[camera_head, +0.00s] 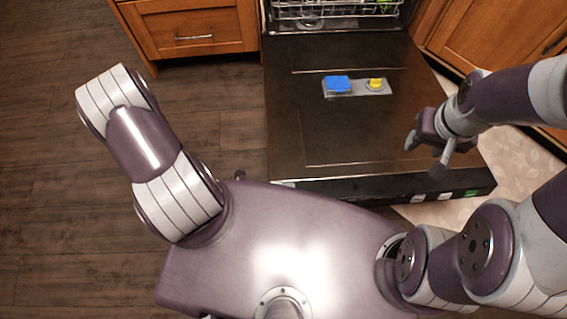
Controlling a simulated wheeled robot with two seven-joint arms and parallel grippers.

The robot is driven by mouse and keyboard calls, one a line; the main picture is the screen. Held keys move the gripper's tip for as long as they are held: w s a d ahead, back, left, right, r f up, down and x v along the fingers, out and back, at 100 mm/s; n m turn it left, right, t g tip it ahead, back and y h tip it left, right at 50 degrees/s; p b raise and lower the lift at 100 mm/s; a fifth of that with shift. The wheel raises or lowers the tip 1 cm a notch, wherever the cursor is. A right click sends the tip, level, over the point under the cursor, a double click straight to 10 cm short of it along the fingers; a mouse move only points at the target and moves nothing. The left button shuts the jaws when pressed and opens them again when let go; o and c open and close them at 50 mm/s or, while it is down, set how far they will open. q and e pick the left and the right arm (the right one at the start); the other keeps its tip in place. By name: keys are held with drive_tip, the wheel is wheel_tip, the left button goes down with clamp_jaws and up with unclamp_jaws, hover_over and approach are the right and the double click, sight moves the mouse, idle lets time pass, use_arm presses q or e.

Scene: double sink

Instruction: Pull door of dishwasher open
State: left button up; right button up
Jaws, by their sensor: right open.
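The dishwasher door (345,130) is folded down and lies open, flat or nearly so, with its dark inner face up. A detergent tray (357,94) with a blue part and a yellow part sits on that inner face. A dish rack (335,8) shows inside the dishwasher at the top. My right gripper (424,158) is open and empty, over the right side of the door near its front edge. I cannot tell whether it touches the door. My left arm is folded at the left, and its gripper does not show.
A wooden drawer front (195,32) with a metal handle stands left of the dishwasher. Wooden cabinets (490,30) stand at the right. A pale patterned mat (510,165) lies on the floor beside the door. The dark wood floor (60,220) at the left is clear.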

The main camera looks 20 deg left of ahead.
use_arm(q)
drive_tip(key=o, duration=1.4)
drive_tip(key=shift+a, duration=0.1)
drive_tip(key=shift+a, duration=0.3)
drive_tip(key=p+v, duration=0.2)
drive_tip(key=v, duration=1)
drive_tip(key=shift+s, duration=0.1)
